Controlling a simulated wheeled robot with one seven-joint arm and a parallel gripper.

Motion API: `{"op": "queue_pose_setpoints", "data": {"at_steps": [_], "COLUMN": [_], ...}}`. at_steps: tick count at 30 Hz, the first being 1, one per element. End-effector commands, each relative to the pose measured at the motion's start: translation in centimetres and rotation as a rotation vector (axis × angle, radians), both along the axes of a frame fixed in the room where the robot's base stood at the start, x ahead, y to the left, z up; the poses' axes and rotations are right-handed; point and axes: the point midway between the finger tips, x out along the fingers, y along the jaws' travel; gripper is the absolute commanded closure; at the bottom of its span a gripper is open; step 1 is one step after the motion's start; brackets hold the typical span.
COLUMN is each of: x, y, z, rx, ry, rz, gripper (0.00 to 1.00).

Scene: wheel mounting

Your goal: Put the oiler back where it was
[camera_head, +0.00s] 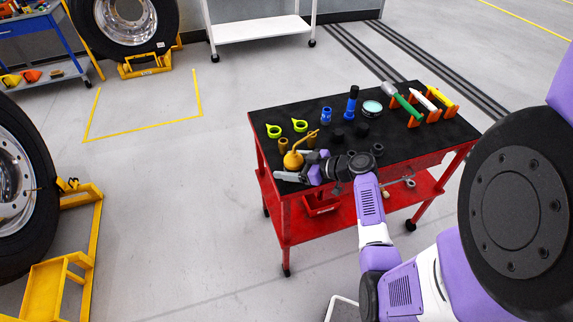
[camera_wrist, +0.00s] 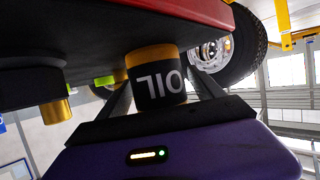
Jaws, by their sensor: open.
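The oiler (camera_head: 293,160) is a yellow can with a thin slanted spout. It stands upright at the near left corner of the black top of the red cart (camera_head: 272,192). In the wrist view, which is upside down, the oiler (camera_wrist: 158,84) shows a dark band lettered OIL and an amber base at the black mat. My gripper (camera_head: 300,166) is low at the cart's front left edge, with its fingers on either side of the oiler. In the wrist view my gripper (camera_wrist: 160,98) is open around the can. Finger contact cannot be told.
Brass-coloured cups (camera_head: 283,145) and yellow-green rings (camera_head: 300,125) stand just behind the oiler. Dark sockets (camera_head: 337,135), a blue bottle (camera_head: 351,104) and a rack holding a green-handled hammer (camera_head: 405,102) are farther right. Open floor lies left of the cart.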

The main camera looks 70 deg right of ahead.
Motion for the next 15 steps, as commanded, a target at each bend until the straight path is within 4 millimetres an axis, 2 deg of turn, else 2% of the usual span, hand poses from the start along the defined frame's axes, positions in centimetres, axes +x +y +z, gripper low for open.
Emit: {"op": "queue_pose_setpoints", "data": {"at_steps": [9,15], "x": [-6.0,-9.0], "y": [0.4,0.7], "z": [2.2,3.4], "rx": [-0.002,-0.001], "ry": [0.000,0.001], "rz": [-0.005,-0.003], "gripper": [0.23,0.23]}}
